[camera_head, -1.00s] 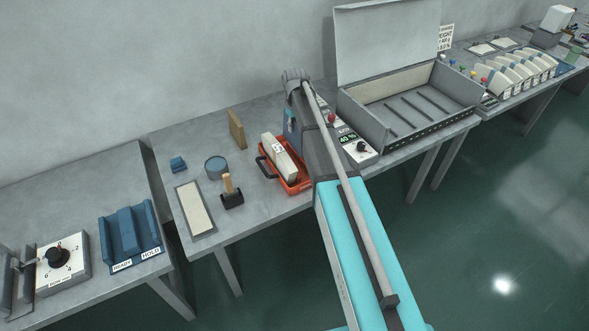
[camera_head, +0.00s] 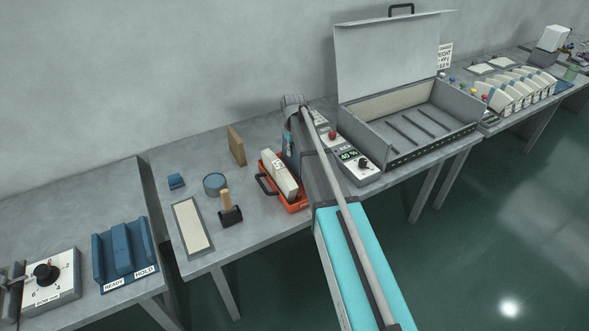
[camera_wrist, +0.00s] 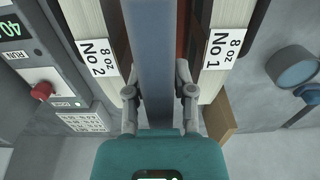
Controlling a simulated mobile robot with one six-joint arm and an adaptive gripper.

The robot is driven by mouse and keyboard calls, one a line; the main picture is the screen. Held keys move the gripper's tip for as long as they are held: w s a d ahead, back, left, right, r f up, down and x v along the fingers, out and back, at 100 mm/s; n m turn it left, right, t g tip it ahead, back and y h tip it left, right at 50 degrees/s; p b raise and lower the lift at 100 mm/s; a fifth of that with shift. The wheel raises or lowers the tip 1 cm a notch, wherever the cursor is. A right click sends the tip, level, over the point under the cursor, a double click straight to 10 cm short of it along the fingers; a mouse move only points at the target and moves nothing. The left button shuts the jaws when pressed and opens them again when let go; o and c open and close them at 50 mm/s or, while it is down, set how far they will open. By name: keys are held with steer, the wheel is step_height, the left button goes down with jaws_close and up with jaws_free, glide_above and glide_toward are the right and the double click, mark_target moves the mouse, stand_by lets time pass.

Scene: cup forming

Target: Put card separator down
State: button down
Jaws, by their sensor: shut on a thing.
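The card separator is a flat blue-grey slab (camera_wrist: 152,55) that runs up the middle of the wrist view. My gripper (camera_wrist: 160,98) is shut on it, with one finger at each side. To its left is a cream card stack labelled "8 oz No 2" (camera_wrist: 90,25). To its right is a stack labelled "8 oz No 1" (camera_wrist: 223,25). The slab is between the two stacks; I cannot tell what its lower edge touches. In the head view an orange tray (camera_head: 298,207) holds a cream stack (camera_head: 281,175). My arm hides the tray's right side and most of my gripper there.
A control box (camera_head: 358,166) reading 40 % and a large open grey box (camera_head: 365,135) stand right of my arm. A wooden block (camera_head: 236,146), round tin (camera_head: 215,184), wooden-handled stamp (camera_head: 230,212) and pale pad (camera_head: 191,227) lie left of the tray.

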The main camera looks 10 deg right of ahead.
mark_target(294, 163)
steer(key=shift+f+b, duration=1)
steer(key=shift+f, duration=0.4)
steer(key=shift+f, duration=0.1)
steer(key=shift+f+b, duration=1.75)
steer(key=shift+b, duration=0.15)
steer(key=shift+f, duration=0.2)
steer(key=shift+c, duration=2.3)
jaws_free()
steer(key=shift+r, duration=0.1)
steer(key=shift+r, duration=0.2)
step_height(294, 163, up, 12)
steer(key=p, duration=1.2)
steer(key=shift+s, duration=0.1)
